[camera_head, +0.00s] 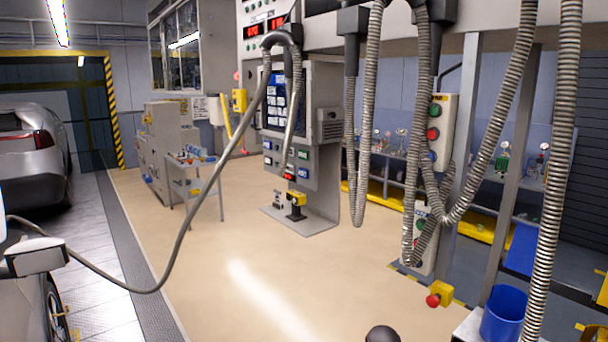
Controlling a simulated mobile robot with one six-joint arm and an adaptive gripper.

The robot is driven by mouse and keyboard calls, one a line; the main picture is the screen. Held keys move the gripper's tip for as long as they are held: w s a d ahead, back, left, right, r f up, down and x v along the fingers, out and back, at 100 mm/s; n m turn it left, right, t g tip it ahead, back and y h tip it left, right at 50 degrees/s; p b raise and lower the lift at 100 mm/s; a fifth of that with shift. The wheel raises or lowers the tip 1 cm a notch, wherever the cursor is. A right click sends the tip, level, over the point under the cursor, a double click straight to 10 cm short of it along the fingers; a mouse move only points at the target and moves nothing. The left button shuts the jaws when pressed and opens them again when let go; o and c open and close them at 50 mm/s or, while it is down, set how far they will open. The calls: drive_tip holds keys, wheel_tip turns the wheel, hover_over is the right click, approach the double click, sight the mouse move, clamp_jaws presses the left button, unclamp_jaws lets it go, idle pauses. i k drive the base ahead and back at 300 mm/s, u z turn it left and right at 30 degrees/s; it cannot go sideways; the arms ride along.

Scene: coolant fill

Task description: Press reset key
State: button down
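The grey fill console (324,155) stands on the floor near the centre, with a dark panel of blue and white keys (273,102) on its front. Below it are a few coloured buttons (302,155) and a red one (289,177). The lettering is too small to read, so I cannot tell which key is reset. A grey hose crosses in front of the panel and hides part of it. My gripper is not clearly visible; only a dark rounded shape (382,334) shows at the bottom edge, apart from the console.
The grey hose (190,235) sags from the console to the car (30,285) at the left. Corrugated hoses (358,185) hang right of the console. A red button on a yellow box (438,294) and a blue bin (503,313) are at lower right. The beige floor (240,235) before the console is clear.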

sight(303, 172)
drive_tip(key=z, duration=0.05)
drive_tip(key=i, duration=0.85)
drive_tip(key=u, duration=0.3)
